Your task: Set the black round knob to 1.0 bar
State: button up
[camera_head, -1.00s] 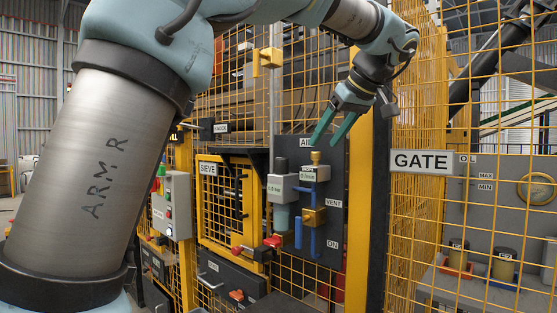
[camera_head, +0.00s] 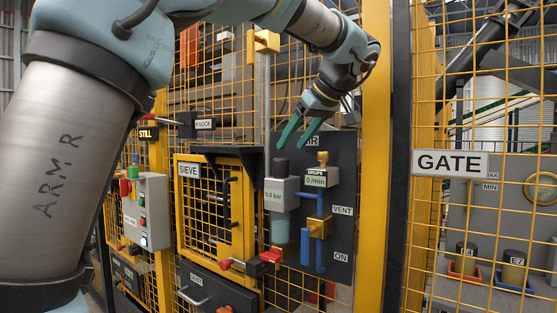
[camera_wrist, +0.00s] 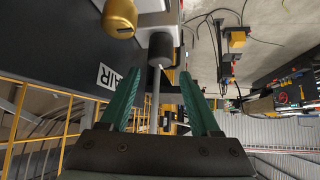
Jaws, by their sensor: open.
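The black round knob (camera_head: 280,167) sits on top of the grey regulator (camera_head: 281,191) on the dark AIR panel. The regulator's small display seems to read 0.8 bar. In the wrist view the knob (camera_wrist: 160,48) lies just beyond the fingertips, roughly centred between them. My gripper (camera_head: 291,145) is open, with green fingers pointing down, just above the knob in the head view. In the wrist view my gripper (camera_wrist: 161,74) holds nothing. I cannot tell whether a finger touches the knob.
A brass valve with blue pipes (camera_head: 319,226) is below. The yellow SIEVE door (camera_head: 211,208) is left, a yellow post (camera_head: 375,150) right, and the GATE sign (camera_head: 449,164) further right.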

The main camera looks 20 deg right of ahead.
aim_at(281, 161)
jog(key=p+x, duration=0.1)
jog(key=x, duration=0.6)
jog(key=shift+w+f, duration=0.2)
jog(key=shift+f, duration=0.05)
grip_shut()
